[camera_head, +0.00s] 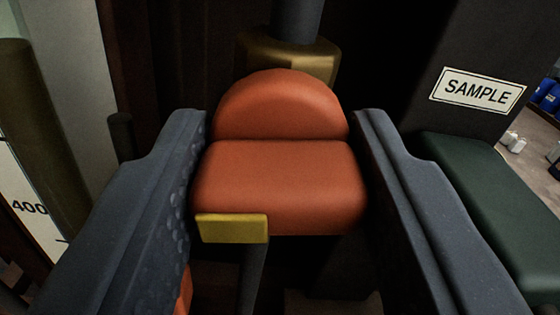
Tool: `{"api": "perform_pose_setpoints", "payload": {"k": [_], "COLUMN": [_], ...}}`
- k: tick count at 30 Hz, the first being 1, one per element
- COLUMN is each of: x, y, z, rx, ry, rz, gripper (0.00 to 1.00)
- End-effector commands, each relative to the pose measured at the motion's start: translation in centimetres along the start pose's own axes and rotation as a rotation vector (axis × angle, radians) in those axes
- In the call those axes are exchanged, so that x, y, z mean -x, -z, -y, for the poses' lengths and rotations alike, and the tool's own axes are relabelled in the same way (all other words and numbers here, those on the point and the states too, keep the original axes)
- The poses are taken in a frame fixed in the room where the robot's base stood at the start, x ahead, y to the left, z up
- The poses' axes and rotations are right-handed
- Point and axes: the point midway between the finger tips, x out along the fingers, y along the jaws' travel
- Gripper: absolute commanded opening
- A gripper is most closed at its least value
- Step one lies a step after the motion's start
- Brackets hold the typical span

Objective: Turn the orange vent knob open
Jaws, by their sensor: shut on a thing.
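The orange vent knob (280,175) fills the middle of the camera_head view. It has a rounded upper part and a blocky lower part, with a small yellow marker (232,228) at its lower left. My gripper (282,165) has one dark finger on each side of the knob and is shut on it. A brass fitting (320,58) with a grey pipe (297,18) rises behind the knob. Part of the knob's sides is hidden by the fingers.
A dark panel with a SAMPLE label (478,91) stands at the right, above a dark green surface (485,210). At the left is a white scale marked 400 (28,208) beside an olive post (35,120). Small white bottles (512,139) stand on the floor far right.

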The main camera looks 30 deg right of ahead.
Motion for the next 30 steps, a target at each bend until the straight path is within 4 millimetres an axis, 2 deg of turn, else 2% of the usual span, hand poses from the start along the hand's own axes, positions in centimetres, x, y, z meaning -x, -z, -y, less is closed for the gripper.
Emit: {"api": "perform_pose_setpoints", "payload": {"k": [9,22,23,24,30], "x": [0.14,0.09,0.08,0.07,0.01], "y": [0.30,0.12,0.11,0.10,0.06], "z": [-0.02,0.02,0.02,0.01,-0.06], "rx": [0.205,0.240,0.240,0.240,0.239], "ry": [0.000,0.000,0.000,0.000,-0.001], "rz": [-0.003,-0.003,-0.003,-0.002,-0.001], "gripper": [0.15,0.15,0.47,0.58,0.60]}}
